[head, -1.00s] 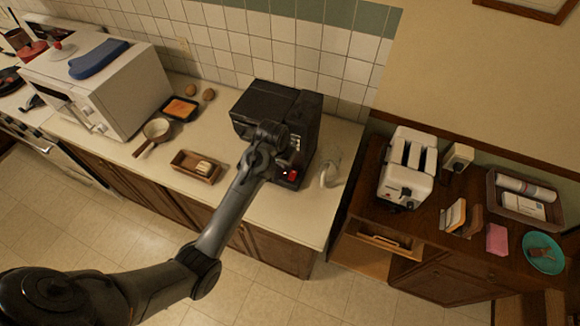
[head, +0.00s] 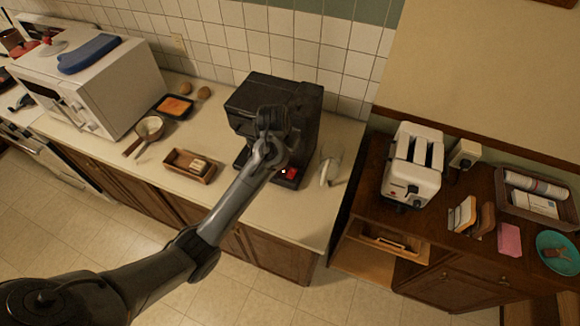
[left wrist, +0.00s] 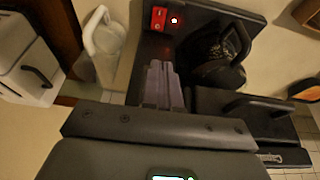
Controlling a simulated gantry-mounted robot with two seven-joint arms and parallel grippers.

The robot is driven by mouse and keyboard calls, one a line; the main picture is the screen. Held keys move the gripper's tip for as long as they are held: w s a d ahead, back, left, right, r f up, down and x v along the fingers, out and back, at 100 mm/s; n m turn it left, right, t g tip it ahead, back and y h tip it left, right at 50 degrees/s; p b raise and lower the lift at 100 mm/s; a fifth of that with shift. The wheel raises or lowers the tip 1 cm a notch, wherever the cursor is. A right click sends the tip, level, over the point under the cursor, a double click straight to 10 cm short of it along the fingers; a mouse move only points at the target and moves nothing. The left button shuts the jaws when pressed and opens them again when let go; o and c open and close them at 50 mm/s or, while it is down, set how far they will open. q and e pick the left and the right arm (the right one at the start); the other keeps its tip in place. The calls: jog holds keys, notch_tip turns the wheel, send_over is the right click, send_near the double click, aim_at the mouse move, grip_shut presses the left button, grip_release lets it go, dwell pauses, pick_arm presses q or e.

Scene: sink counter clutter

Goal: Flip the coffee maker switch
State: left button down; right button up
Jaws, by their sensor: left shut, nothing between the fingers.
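The black coffee maker (head: 270,95) stands on the counter against the tiled wall. Its red switch (head: 290,173) is at the lower front right, with a small bright light on it. In the left wrist view the red switch (left wrist: 158,18) sits on the black base, beside the carafe (left wrist: 220,50). My left gripper (left wrist: 160,66) is shut and empty, its fingertips together a short way from the switch. In the head view my left arm covers part of the coffee maker's front, and the fingertips are hidden. My right gripper is not in view.
A whitish, bottle-like object (head: 330,168) stands on the counter just right of the coffee maker. A wooden tray (head: 188,165), a small pan (head: 150,128) and a microwave (head: 95,85) are to the left. A toaster (head: 412,165) stands on the right cabinet.

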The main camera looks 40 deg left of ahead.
aim_at(291, 169)
pick_arm(q)
jog(key=x, duration=1.3)
jog(key=shift+s+d+f+p, duration=0.1)
jog(key=shift+s+f+p, duration=0.1)
jog(key=shift+f+p, duration=0.1)
jog(key=shift+f, duration=0.3)
